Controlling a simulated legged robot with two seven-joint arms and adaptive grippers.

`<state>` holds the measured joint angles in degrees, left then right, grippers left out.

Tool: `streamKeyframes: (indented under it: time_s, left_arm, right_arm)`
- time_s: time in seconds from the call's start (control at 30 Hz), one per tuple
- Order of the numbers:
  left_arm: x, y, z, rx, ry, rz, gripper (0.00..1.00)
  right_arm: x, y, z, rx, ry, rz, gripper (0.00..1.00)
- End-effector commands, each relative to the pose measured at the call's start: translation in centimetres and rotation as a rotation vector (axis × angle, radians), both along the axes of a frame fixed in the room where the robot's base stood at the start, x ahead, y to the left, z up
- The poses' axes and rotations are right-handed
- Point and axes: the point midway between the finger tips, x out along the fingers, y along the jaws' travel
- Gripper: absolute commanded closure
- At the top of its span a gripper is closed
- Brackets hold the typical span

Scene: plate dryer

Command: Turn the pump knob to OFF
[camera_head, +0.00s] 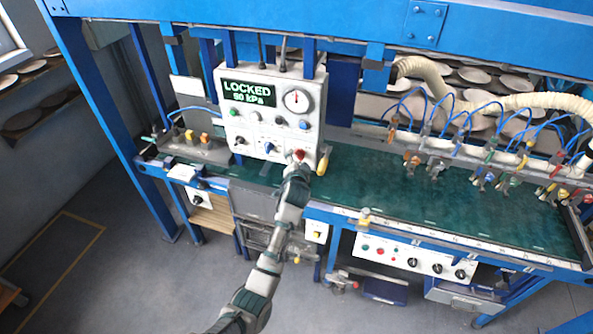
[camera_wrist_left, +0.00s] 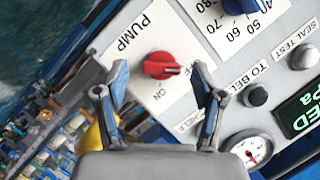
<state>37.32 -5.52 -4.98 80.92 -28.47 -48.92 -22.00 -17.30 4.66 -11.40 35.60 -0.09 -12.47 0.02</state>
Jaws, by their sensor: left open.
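The red pump knob (camera_wrist_left: 160,66) sits on a white plate marked PUMP, with ON printed beside it in the left wrist view. In the head view the red knob (camera_head: 299,154) is at the lower right of the control box (camera_head: 262,128). My left gripper (camera_wrist_left: 161,82) is open, with one finger on each side of the knob in the picture and nothing held. It also shows in the head view (camera_head: 298,168), just in front of the knob; contact cannot be told. My right gripper is out of view.
The box's display (camera_head: 249,92) reads LOCKED with a kPa figure. A dial gauge (camera_head: 296,101) and other small knobs are close by. A yellow-handled part (camera_head: 322,165) hangs right of the red knob.

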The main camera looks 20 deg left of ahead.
Motion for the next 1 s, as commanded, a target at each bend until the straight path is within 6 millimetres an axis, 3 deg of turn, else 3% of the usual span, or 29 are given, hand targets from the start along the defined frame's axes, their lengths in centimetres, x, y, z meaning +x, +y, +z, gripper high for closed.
streamKeyframes:
  time_s: [0.4, 0.6, 1.0]
  left_arm:
    - [-7.6, -1.7, 1.9, -0.002, 0.005, 0.001, 0.31]
    - [-8.8, -2.0, 2.2, -0.003, 0.008, 0.002, 0.31]
    - [-8.8, -2.0, 2.3, -0.002, 0.007, 0.002, 0.31]
  right_arm:
    - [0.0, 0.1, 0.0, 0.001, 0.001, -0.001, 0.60]
    - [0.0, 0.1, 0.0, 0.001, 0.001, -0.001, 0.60]
    - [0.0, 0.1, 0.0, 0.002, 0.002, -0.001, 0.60]
